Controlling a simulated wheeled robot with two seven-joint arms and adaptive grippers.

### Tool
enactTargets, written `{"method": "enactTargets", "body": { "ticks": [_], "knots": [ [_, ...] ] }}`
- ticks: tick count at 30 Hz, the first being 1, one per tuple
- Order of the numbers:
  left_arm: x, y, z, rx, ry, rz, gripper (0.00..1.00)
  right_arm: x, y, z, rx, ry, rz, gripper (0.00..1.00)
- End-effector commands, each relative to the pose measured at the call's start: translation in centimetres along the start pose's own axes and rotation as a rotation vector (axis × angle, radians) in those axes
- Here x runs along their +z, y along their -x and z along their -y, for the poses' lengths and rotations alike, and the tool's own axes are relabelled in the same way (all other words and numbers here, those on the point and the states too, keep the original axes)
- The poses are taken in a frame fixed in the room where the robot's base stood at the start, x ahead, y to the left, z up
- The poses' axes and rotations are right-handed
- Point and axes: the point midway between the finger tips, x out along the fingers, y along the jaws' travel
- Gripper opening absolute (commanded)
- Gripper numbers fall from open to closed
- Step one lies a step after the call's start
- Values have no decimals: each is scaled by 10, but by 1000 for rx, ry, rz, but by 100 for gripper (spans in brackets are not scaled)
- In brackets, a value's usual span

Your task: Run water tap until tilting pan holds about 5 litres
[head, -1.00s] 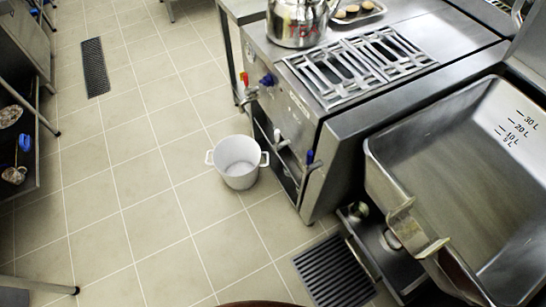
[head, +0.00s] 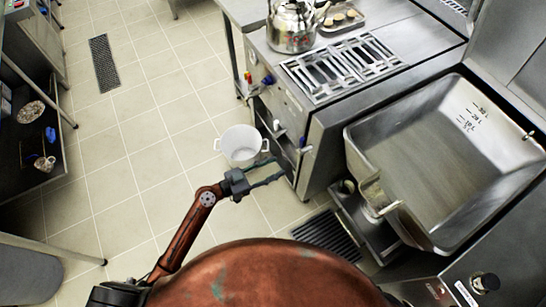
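The tilting pan (head: 425,170) is a large steel basin at the right with a pouring lip at its front left. Litre marks (head: 470,118) run up its far inner wall. Its floor looks bare grey metal, and I cannot make out a water surface. I cannot identify a water tap above the pan with certainty. My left gripper (head: 276,172) is open and empty, with its two fingers apart. In the picture it lies just below the white pot and left of the pan, apart from the pan. My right gripper is not in view.
A white two-handled pot (head: 241,146) stands on the tiled floor. A kettle (head: 292,25) and a tray (head: 343,19) stand behind the burner grate (head: 340,66). A small red-handled valve (head: 248,78) is on the range's front. A black knob (head: 486,282) is at lower right. A floor grate (head: 326,236) lies before the pan.

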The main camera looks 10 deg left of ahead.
Motion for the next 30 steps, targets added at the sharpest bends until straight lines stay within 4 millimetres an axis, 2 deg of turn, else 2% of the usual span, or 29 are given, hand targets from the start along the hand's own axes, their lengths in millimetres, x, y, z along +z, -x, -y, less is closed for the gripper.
{"method": "enactTargets", "body": {
  "ticks": [1,3,6,11,25,30],
  "knots": [
    [-20,-4,7,-6,-15,-29,38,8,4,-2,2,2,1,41],
    [-34,-7,14,-16,-25,-59,38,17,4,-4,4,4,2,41],
    [-43,-11,18,-23,-30,-82,38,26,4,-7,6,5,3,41],
    [-45,-19,20,-26,-32,-88,38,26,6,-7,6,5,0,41],
    [-50,-70,20,-25,-31,-87,38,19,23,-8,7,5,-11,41],
    [-47,-90,20,-23,-30,-85,38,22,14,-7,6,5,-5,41]
  ]
}}
